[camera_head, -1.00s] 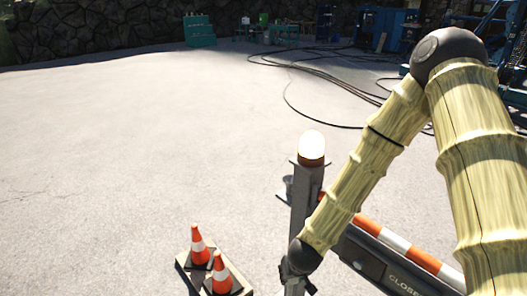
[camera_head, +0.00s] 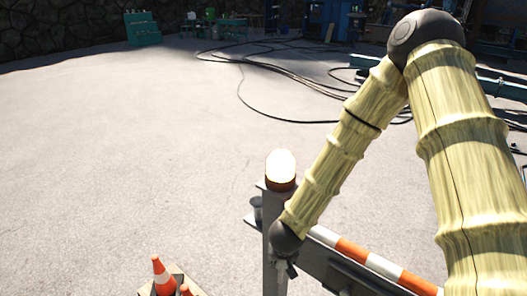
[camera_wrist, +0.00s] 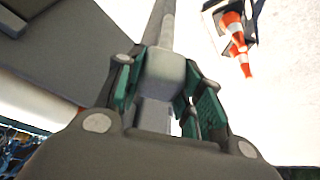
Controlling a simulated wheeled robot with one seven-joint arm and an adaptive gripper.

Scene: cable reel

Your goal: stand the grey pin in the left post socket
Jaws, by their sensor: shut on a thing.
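My gripper (camera_wrist: 158,95) is shut on the grey pin (camera_wrist: 161,70); its teal pads sit on both sides of the pin's thick block. The pin's thinner shaft runs away from the gripper toward the top of the wrist view. In the head view the gripper (camera_head: 286,268) is mostly hidden below my dark wrist joint, and I cannot make out the pin there. A grey post (camera_head: 275,215) with a glowing lamp on top stands just beside my wrist. A small dark cup-like fitting (camera_head: 256,210) sits on its left side; I cannot tell whether this is the left post socket.
A red-and-white barrier arm (camera_head: 370,258) and a dark beam run right from the post. Orange cones (camera_head: 162,275) stand on a pallet at lower left. Black cables (camera_head: 290,75) lie on the ground behind. The paved ground at left is open.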

